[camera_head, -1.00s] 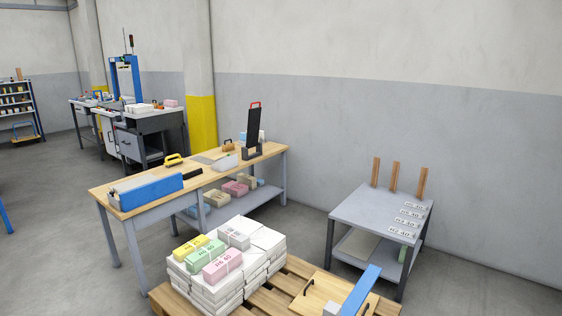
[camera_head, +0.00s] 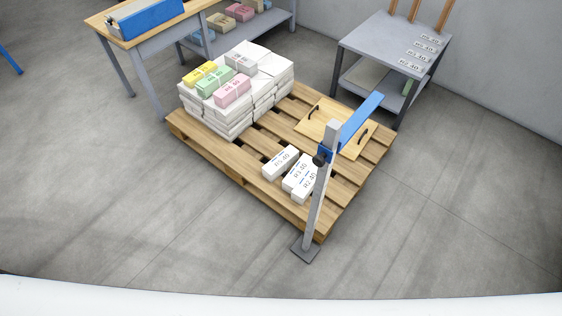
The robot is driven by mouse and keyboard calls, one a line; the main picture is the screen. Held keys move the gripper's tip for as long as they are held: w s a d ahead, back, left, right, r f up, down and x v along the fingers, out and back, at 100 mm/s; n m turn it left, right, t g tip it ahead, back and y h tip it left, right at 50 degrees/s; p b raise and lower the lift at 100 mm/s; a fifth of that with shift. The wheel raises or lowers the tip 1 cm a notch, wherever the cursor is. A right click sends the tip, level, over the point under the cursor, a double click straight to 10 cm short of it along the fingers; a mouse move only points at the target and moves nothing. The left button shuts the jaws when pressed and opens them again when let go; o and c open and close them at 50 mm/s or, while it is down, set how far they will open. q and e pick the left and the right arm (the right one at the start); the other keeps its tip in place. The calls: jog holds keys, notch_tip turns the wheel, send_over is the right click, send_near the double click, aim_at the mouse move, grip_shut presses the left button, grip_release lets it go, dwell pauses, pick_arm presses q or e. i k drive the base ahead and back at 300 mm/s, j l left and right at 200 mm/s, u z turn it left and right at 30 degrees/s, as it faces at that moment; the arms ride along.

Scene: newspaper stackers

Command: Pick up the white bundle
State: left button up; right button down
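A pale white-grey bundle (camera_head: 241,62) lies on top of the stack of white paper (camera_head: 270,75), beside a yellow bundle (camera_head: 200,73), a green bundle (camera_head: 213,82) and a pink bundle (camera_head: 233,91). Three more white bundles with printed labels lie low on the wooden pallet (camera_head: 205,137): one at the left (camera_head: 281,162), one in the middle (camera_head: 298,174) and one nearest the post (camera_head: 305,191). The post partly covers the last two. Neither of my grippers shows in the head view.
A grey post (camera_head: 318,195) with a blue arm (camera_head: 360,120) stands at the pallet's near right. A wooden board with handles (camera_head: 325,117) lies behind it. A grey table (camera_head: 390,42) and a wooden bench (camera_head: 105,22) stand behind. The floor in front is clear.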

aim_at(282, 162)
jog(key=i+j+z, duration=0.1)
jog(key=z, duration=0.25)
jog(key=i+j+z, duration=0.1)
jog(key=z, duration=0.25)
jog(key=i+j+z, duration=0.1)
jog(key=j, duration=0.25)
jog(key=i+j+z, duration=0.1)
jog(key=i+j, duration=0.15)
jog(key=j, duration=0.15)
jog(key=i+j+z, duration=0.1)
jog(key=j, duration=0.3)
jog(key=i+j+z, duration=0.15)
jog(key=j, duration=0.25)
jog(key=i+j+z, duration=0.1)
jog(key=j, duration=0.35)
jog(key=i+j, duration=0.1)
jog(key=j, duration=0.15)
jog(key=i+j, duration=0.1)
jog(key=j, duration=0.15)
